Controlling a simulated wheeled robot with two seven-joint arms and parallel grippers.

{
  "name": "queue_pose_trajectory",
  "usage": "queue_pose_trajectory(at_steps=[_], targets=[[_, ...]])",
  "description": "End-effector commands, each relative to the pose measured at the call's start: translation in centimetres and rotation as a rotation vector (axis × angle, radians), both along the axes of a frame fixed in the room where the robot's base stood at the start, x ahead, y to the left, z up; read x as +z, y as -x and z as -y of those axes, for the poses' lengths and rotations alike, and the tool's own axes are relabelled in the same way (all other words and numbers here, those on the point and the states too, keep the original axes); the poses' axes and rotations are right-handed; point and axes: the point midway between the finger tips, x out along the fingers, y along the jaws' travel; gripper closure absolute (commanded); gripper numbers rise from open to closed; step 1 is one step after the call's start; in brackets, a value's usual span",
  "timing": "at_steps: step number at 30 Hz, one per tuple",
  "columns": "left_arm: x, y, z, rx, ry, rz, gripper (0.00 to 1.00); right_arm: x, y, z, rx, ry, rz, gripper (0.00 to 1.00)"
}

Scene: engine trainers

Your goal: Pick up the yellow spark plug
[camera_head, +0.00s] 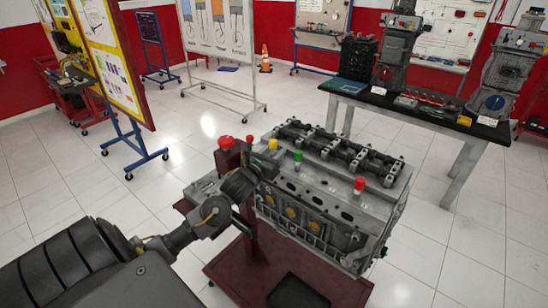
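The yellow spark plug (273,145) stands upright at the left part of the grey engine block (335,190), with a green plug (298,157) to its right and a red plug (359,184) further right. My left gripper (258,172) is at the left end of the block, just below and left of the yellow plug in the picture. Its fingers are dark and overlap the block and a dark red post, so I cannot tell whether they are open. The yellow plug's lower end is hidden. My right gripper is not in view.
The block sits on a dark red stand (225,272); a red knob (225,142) shows near its post. A black-topped table (425,105) with engine parts stands behind right. Display boards (106,50) stand at back left. White floor is open around the stand.

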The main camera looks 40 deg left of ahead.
Motion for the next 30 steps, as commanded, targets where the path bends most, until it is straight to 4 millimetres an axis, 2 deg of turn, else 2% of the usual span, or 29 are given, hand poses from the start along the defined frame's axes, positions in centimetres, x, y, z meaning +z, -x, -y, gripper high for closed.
queue_pose_trajectory(at_steps=[3,11,23,30], targets=[[0.0,0.0,0.0,0.000,0.000,0.000,0.65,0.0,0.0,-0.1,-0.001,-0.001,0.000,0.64],[0.0,0.0,0.0,0.000,0.000,0.000,0.99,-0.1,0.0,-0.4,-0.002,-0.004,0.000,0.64],[0.1,0.0,0.0,0.000,0.000,0.001,1.00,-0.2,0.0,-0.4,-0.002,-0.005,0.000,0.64],[1.8,0.0,0.0,-0.001,-0.003,0.007,1.00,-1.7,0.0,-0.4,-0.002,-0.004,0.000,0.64]])
